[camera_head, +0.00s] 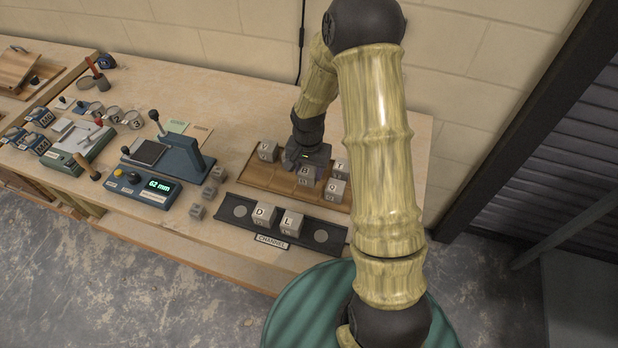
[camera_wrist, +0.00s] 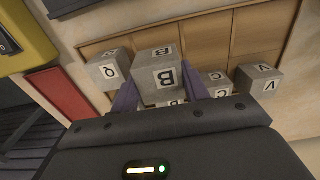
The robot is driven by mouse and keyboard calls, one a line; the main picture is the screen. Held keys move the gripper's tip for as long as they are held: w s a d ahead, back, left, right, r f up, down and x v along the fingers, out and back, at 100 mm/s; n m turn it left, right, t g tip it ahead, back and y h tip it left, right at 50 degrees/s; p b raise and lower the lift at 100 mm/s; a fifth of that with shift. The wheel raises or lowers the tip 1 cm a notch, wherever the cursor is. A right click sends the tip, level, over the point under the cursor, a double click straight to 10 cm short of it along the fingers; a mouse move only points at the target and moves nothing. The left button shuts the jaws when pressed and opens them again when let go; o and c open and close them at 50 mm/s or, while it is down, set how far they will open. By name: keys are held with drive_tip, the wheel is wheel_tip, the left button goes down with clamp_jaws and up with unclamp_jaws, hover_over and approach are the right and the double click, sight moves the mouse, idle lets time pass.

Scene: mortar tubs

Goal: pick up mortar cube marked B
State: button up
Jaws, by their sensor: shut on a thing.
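The mortar cube marked B (camera_head: 305,172) is a grey cube with white letter labels, above or at the wooden tray (camera_head: 258,176). In the wrist view the B cube (camera_wrist: 158,75) sits between the two purple fingers of my gripper (camera_wrist: 160,92). My gripper is shut on it. In the head view my gripper (camera_head: 303,160) comes down from behind the cube and partly hides the tray. Whether the cube is clear of the tray floor cannot be told for sure.
In front, a dark channel tray (camera_head: 240,212) holds cubes D (camera_head: 263,216) and L (camera_head: 291,222). A gauge reading 62 mm (camera_head: 150,188) and small grey cubes (camera_head: 209,191) stand left.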

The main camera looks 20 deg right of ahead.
sight(308, 169)
wheel_tip(308, 169, up, 6)
drive_tip(key=shift+f, duration=0.2)
idle(0.6)
